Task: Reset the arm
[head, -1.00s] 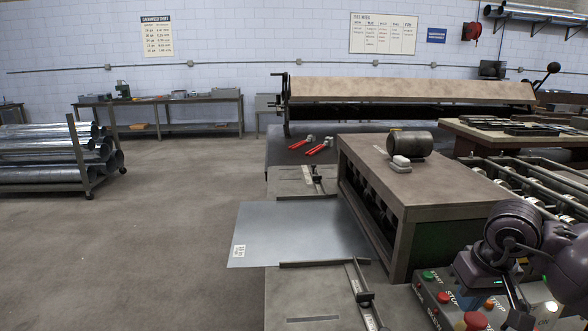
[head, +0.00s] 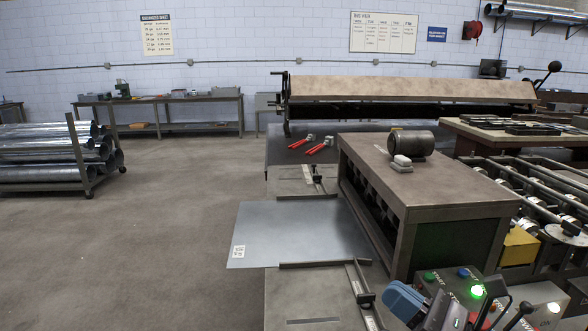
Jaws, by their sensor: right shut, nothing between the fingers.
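My right gripper (head: 490,300) shows at the bottom right as dark parts in front of the control panel (head: 448,278). It is shut with nothing between its fingers, and the frame's lower edge cuts it off. A blue-grey part (head: 404,303) shows left of it; I cannot tell whether it belongs to my arm. My left gripper is not in view.
A flat metal sheet (head: 295,235) lies left of the brown-topped machine (head: 425,180). Red-handled snips (head: 320,147) lie on the dark bench behind it. A roller machine (head: 545,195) stands at the right.

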